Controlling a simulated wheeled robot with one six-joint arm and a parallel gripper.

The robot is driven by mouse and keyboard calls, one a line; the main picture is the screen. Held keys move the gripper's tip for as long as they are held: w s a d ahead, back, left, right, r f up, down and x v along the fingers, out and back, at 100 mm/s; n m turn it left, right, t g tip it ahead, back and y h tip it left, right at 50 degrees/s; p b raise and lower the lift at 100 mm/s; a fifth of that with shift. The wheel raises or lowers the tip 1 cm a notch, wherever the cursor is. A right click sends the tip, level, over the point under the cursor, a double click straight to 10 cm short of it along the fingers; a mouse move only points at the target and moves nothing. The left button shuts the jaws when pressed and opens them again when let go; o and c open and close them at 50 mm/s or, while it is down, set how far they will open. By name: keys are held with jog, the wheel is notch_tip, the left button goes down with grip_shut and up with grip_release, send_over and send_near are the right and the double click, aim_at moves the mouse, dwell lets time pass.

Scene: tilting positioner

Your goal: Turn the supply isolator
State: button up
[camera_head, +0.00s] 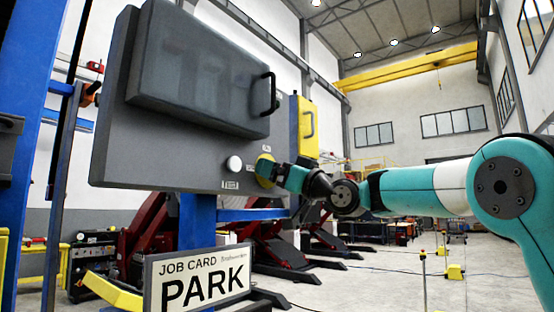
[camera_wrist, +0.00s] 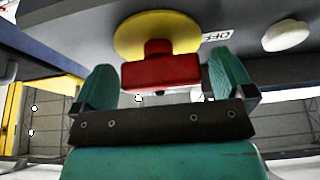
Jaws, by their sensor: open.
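The supply isolator has a round yellow plate (camera_wrist: 158,32) with a red handle (camera_wrist: 160,74) standing out from it. In the head view the yellow plate (camera_head: 264,172) is near the lower right of the grey panel, partly covered by my gripper (camera_head: 281,174). The red handle cannot be made out there. In the wrist view my gripper (camera_wrist: 161,76) is open, with one teal finger on each side of the red handle. Gaps show between the handle and both fingers. A label reading OFF (camera_wrist: 217,36) is beside the yellow plate.
A white knob (camera_head: 234,164) is left of the isolator on the grey panel (camera_head: 150,160); it also shows in the wrist view (camera_wrist: 286,35). A raised cover with a black handle (camera_head: 268,93) juts out above. A PARK job card (camera_head: 200,282) stands below.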

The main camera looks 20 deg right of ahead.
jog(key=shift+w+a+r, duration=0.15)
jog(key=shift+w+a, duration=0.05)
jog(key=c, duration=0.9)
